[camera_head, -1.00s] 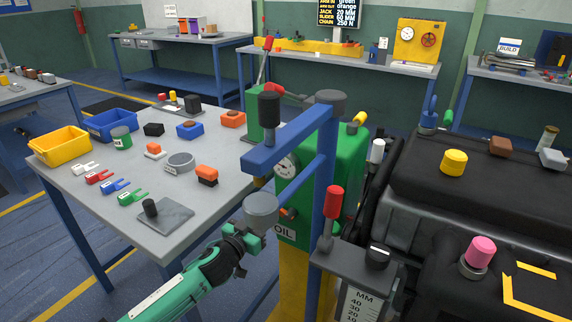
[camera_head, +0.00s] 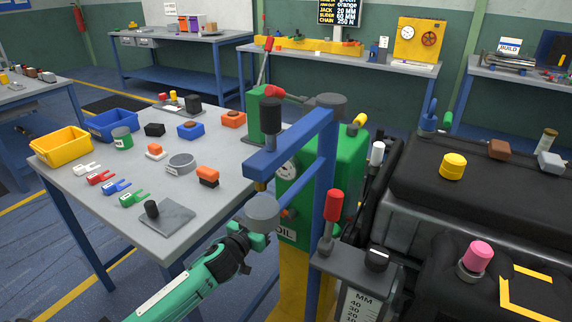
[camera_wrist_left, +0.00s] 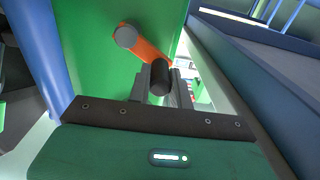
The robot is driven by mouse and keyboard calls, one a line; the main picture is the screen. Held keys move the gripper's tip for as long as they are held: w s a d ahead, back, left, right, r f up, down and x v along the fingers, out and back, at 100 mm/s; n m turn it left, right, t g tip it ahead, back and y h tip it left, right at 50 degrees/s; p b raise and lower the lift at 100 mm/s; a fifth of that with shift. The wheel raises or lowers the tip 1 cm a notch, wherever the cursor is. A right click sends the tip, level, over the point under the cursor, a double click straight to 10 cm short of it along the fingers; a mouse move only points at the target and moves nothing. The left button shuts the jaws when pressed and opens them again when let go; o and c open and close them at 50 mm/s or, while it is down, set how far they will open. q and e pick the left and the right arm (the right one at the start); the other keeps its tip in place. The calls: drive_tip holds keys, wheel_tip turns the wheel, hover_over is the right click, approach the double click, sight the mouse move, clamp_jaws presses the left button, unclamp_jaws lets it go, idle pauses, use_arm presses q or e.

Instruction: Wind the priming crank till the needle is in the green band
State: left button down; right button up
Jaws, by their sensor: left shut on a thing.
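The green oil unit (camera_head: 346,165) stands behind a blue frame in the head view. Its round white gauge (camera_head: 286,171) is partly covered by the frame's blue beam. The needle and any green band are too small or hidden to read. The orange crank arm (camera_wrist_left: 145,44) runs from a grey hub to a dark handle (camera_wrist_left: 160,76) in the wrist view. The crank shows as a small orange patch in the head view (camera_head: 289,213). My left gripper (camera_wrist_left: 158,90) is shut on the crank handle, one finger either side. My right gripper is not in view.
A blue post (camera_head: 325,180) and a grey cylinder (camera_head: 262,207) stand close to my left gripper. A red-handled lever (camera_head: 333,206) is right of the post. The grey table (camera_head: 90,155) at left holds bins and small parts. A dark engine-like body (camera_head: 490,180) fills the right.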

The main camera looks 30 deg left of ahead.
use_arm(q)
drive_tip(key=shift+d+r+p, duration=0.6)
drive_tip(key=shift+d+r, duration=0.3)
drive_tip(key=d, duration=0.1)
drive_tip(key=d+p, duration=0.1)
drive_tip(key=d, duration=0.1)
drive_tip(key=shift+s+r, duration=0.2)
drive_tip(key=shift+r, duration=0.1)
drive_tip(key=shift+d, duration=0.15)
